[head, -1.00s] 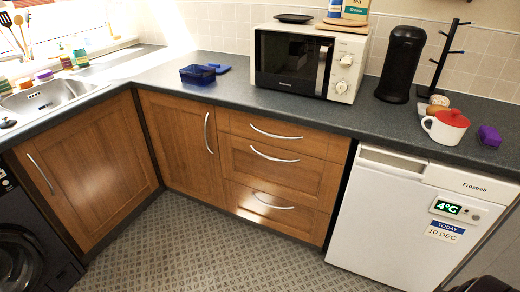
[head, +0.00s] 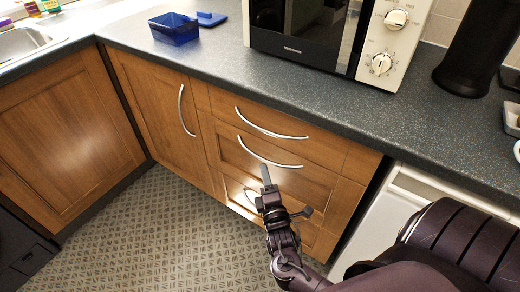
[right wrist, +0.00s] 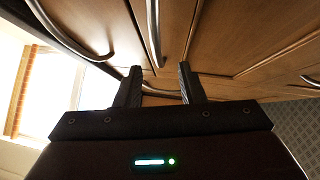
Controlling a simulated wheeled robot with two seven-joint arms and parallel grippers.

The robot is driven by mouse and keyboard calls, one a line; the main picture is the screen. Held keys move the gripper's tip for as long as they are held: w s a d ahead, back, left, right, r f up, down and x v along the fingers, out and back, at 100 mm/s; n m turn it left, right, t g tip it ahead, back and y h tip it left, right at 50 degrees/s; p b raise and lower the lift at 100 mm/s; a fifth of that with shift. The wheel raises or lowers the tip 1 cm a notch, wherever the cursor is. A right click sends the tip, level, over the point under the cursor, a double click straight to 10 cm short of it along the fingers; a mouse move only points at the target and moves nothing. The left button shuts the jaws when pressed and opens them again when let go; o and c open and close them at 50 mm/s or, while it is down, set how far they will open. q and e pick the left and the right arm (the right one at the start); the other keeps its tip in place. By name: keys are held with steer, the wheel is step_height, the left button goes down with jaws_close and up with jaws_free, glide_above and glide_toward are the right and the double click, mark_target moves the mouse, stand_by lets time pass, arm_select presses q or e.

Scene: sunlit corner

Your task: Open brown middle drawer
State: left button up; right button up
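The brown middle drawer (head: 300,184) is shut, under a thin top drawer. Its curved silver handle (head: 268,156) shows in the head view. My right gripper (head: 266,178) is just below this handle in the picture, in front of the drawer fronts, and partly hides the bottom drawer and its handle. In the right wrist view my right gripper (right wrist: 159,76) is open, its two dark fingers apart. A silver handle (right wrist: 153,30), probably the middle one, lies ahead in line with the gap. I cannot tell whether the fingers touch it. My left gripper is out of view.
The dark worktop (head: 215,62) overhangs the drawers and carries a microwave (head: 310,30) and a blue container (head: 174,28). A cupboard door (head: 150,105) is left of the drawers and a white fridge (head: 385,205) right. The patterned floor (head: 140,225) is clear.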

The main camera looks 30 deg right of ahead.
mark_target(260, 155)
steer(key=x, duration=0.7)
steer(key=shift+w+r, duration=0.1)
steer(key=shift+w, duration=0.05)
jaws_close()
